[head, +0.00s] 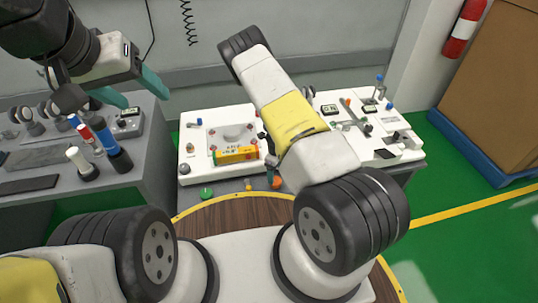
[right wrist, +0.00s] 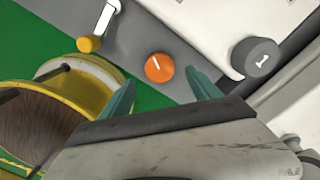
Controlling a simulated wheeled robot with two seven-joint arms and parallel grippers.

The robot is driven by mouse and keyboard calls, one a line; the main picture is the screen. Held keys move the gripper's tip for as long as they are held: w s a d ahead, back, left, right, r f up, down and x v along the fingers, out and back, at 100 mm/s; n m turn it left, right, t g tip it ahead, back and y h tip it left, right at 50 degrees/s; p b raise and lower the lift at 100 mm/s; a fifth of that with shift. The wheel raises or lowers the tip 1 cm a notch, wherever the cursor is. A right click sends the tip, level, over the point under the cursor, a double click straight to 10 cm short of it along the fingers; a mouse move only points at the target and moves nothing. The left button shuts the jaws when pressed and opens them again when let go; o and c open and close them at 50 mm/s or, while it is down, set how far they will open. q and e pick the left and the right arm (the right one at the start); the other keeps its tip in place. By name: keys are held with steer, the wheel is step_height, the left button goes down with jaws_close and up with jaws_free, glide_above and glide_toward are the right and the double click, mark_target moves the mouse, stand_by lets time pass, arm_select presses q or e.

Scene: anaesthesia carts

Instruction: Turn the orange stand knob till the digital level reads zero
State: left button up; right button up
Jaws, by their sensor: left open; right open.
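The orange knob (right wrist: 159,68) shows in the right wrist view on the grey front face of the stand, with a white line mark on its face. In the head view the orange knob (head: 277,182) is at the stand's front edge, partly behind my right arm. My right gripper (right wrist: 160,79) is open, its teal fingers on either side of the knob in the picture; I cannot tell whether they touch it. A yellow bar-shaped device (head: 237,154), likely the digital level, lies on the white plate; its reading is too small to read. My left gripper (head: 146,100) is open and empty above the left bench.
A yellow knob (right wrist: 90,43) and a grey knob marked 1 (right wrist: 256,57) flank the orange knob. A green knob (head: 206,192) is further left. The left bench (head: 140,165) holds several bottles and tools. A round wooden top (head: 235,217) is in front.

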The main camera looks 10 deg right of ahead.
mark_target(275, 180)
step_height(275, 180, down, 5)
steer(key=shift+f, duration=0.1)
stand_by(0.3)
steer(key=c, duration=1.4)
steer(key=shift+n, duration=0.3)
